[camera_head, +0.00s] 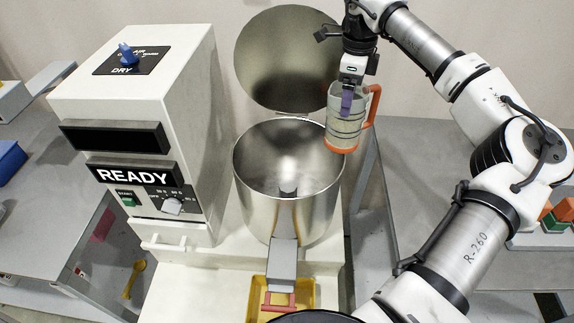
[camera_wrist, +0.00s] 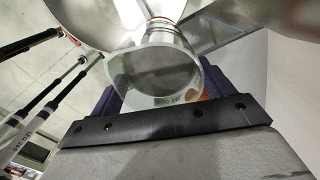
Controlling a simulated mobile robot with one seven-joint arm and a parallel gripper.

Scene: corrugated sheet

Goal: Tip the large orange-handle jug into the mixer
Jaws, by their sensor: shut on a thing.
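The large jug (camera_head: 346,122) is pale and see-through, with an orange base band and an orange handle (camera_head: 373,104) on its right. My gripper (camera_head: 346,101) is shut on the jug's upper part and holds it almost upright at the mixer's right rim. The jug's rim also shows close up in the wrist view (camera_wrist: 153,75), between purple finger pads. The mixer bowl (camera_head: 262,158) is shiny metal with its round lid (camera_head: 282,62) raised behind it. The bowl looks empty apart from a central hub. Whether the jug touches the bowl rim is unclear.
A white machine housing (camera_head: 190,110) with a READY panel stands left of the bowl. A yellow tray (camera_head: 308,290) sits below the chute (camera_head: 283,262). Grey tables flank the mixer. Orange and green blocks (camera_head: 556,216) lie at the far right.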

